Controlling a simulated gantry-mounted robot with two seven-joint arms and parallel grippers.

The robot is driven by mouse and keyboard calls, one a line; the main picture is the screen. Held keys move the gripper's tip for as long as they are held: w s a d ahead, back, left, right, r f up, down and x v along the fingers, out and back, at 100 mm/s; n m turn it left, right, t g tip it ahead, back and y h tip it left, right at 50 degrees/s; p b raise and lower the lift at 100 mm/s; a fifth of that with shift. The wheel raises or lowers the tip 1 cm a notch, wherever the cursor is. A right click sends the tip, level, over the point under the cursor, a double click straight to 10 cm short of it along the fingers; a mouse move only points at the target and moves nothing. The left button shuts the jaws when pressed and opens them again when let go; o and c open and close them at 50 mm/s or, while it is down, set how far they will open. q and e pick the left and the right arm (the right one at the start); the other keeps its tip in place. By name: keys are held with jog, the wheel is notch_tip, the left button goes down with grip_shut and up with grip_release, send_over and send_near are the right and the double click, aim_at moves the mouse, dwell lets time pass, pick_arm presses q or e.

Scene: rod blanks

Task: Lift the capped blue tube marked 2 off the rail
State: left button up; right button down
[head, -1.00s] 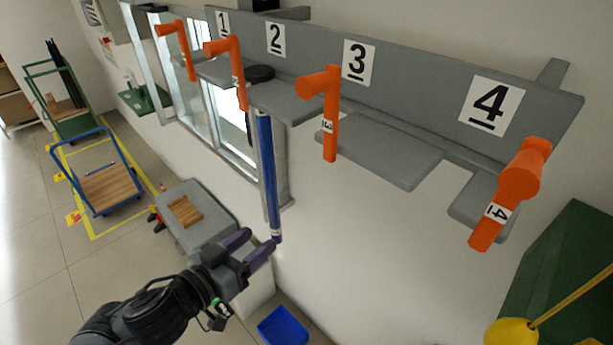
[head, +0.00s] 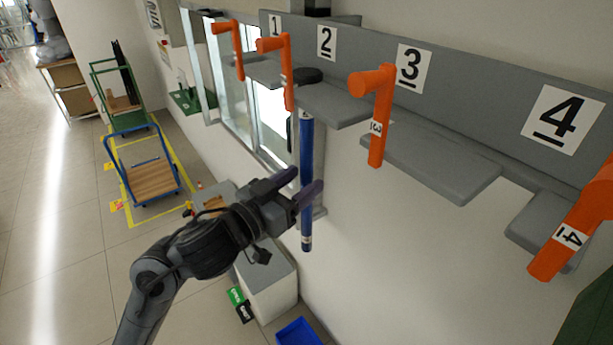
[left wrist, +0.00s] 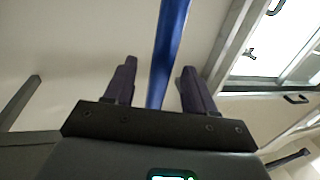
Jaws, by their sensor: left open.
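The blue tube (head: 306,150) hangs upright from the grey rail (head: 455,92) under the plate marked 2 (head: 326,42). Its dark round cap (head: 307,76) rests on the shelf slot at the top, and a small white label shows near its lower end. My left gripper (head: 300,188) is open at the tube's middle to lower part, with its fingers reaching toward it. In the left wrist view the tube (left wrist: 167,55) runs between the two open fingers (left wrist: 157,82); contact cannot be told. My right gripper is not in view.
Orange hooked handles, including those labelled 3 (head: 377,115) and 4 (head: 575,230), stand out in front of the rail. A window (head: 270,120) lies behind the tube. A blue bin (head: 298,332) and a blue cart (head: 150,178) are on the floor.

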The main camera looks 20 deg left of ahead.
pick_arm(q)
jog(key=x, duration=0.4)
jog(key=shift+w+p, duration=0.25)
jog(key=shift+p, duration=0.05)
jog(key=shift+c, duration=0.3)
grip_shut()
